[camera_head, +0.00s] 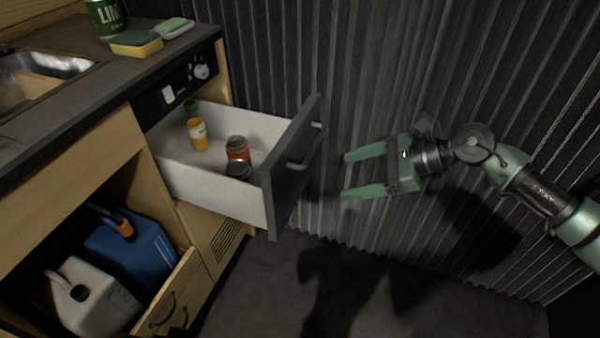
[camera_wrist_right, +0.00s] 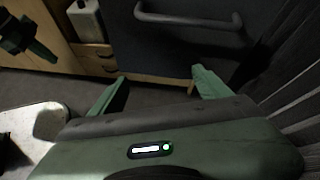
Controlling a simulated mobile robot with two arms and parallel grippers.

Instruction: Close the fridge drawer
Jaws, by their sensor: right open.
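The fridge drawer (camera_head: 215,185) is pulled out from under the counter. It has white walls and a dark grey front (camera_head: 290,170) with a bar handle (camera_head: 300,163). Inside are a yellow jar (camera_head: 197,134), jars with dark lids (camera_head: 238,150) and a green-topped item. My right gripper (camera_head: 346,174) is open and empty, to the right of the drawer front and apart from it, fingers pointing at it. In the right wrist view the handle (camera_wrist_right: 188,18) shows beyond the open fingers (camera_wrist_right: 160,84). What looks like my left gripper (camera_wrist_right: 25,38) shows partly at upper left; its jaws are unclear.
A sink (camera_head: 45,75), a sponge (camera_head: 136,43) and a green can (camera_head: 105,17) are on the counter (camera_head: 70,110). A blue canister (camera_head: 130,250) and a white canister (camera_head: 90,300) stand in the open lower cabinet. A corrugated wall (camera_head: 400,70) runs behind my right arm.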

